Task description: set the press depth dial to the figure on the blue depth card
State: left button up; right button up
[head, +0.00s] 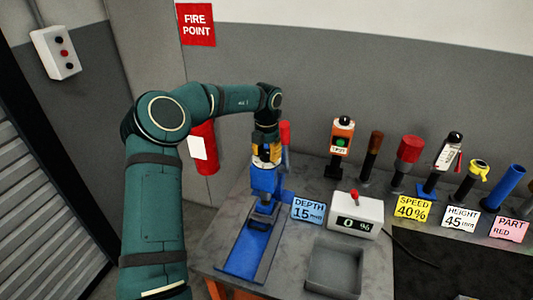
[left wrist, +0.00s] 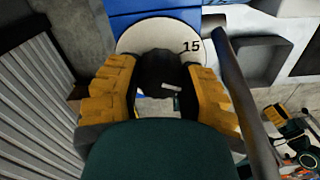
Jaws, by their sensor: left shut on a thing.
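The blue depth card (head: 309,210) reads DEPTH 15 mm and stands on the bench right of the blue press (head: 263,182). My left gripper (head: 266,160) is on top of the press, pointing down. In the left wrist view its yellow fingers (left wrist: 163,75) are shut on the black knob (left wrist: 160,68) of the press depth dial. The dial's pale disc (left wrist: 133,42) shows around the knob, with the figure 15 at its upper right. Other figures are hidden or out of view. I cannot tell which figure the dial is set to.
A red-tipped lever (head: 285,134) rises close beside my left gripper. A white box (head: 355,217) reading 0 % and an empty grey tray (head: 335,267) stand to the right. Several tools, a yellow speed card (head: 413,208) and a height card (head: 460,219) line the back.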

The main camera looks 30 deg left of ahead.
aim_at(267, 152)
pick_arm(q)
jog(key=n, duration=0.5)
jog(key=shift+n, duration=0.3)
jog(key=n, duration=0.5)
jog(key=shift+f, duration=0.1)
dwell(0.3)
jog(key=o, duration=1.2)
jog(key=shift+o, duration=0.2)
notch_tip(267, 152, up, 12)
